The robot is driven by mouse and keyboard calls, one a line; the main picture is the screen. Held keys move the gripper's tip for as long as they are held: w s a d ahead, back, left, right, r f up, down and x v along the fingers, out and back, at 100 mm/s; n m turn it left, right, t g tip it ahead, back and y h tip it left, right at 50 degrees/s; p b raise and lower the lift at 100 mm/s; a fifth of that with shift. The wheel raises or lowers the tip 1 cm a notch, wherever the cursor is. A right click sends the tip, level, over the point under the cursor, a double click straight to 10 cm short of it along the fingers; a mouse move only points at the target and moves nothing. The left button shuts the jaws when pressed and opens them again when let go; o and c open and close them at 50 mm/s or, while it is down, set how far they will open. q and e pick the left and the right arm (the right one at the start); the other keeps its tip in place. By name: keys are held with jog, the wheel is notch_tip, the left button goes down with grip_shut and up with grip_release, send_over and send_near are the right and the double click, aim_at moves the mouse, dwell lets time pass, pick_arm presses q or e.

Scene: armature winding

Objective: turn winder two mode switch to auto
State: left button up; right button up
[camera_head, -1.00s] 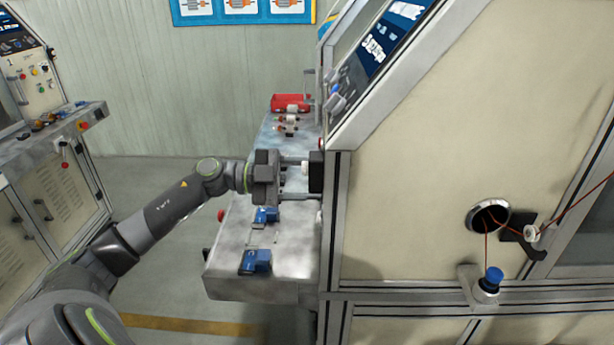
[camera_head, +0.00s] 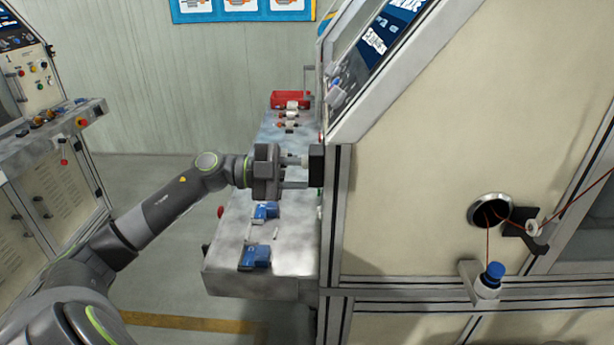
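My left gripper (camera_head: 297,173) reaches in from the left at the side of the large cream machine. Its two fingers point right, one above the other, with a gap between them. Their tips are close to a black block (camera_head: 316,165) at the machine's front edge; I cannot tell whether they touch it. A small pale piece shows by the upper fingertip. I cannot make out a mode switch or its position; the machine's front face is seen edge-on and partly hidden. My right gripper is not in view.
A grey metal shelf (camera_head: 230,263) holds blue parts (camera_head: 255,257) and a red bin (camera_head: 290,99). Another console (camera_head: 55,125) with buttons stands at the left. At the right, copper wire passes a round port (camera_head: 489,212) and a blue-capped post (camera_head: 494,272). Open floor lies between the machines.

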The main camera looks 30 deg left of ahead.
pick_arm(q)
jog(key=shift+f+m+b, duration=0.15)
jog(key=shift+m+b, duration=2.7)
jog(key=shift+b, duration=0.25)
jog(key=shift+f+m+b, duration=0.15)
jog(key=shift+m+b, duration=2.65)
jog(key=shift+b, duration=0.35)
jog(key=shift+f+m+b, duration=0.15)
jog(key=shift+m+b, duration=2.7)
jog(key=shift+b, duration=0.25)
jog(key=o, duration=1)
jog(key=shift+r, duration=0.1)
jog(key=shift+c, duration=0.2)
jog(key=shift+a, duration=0.1)
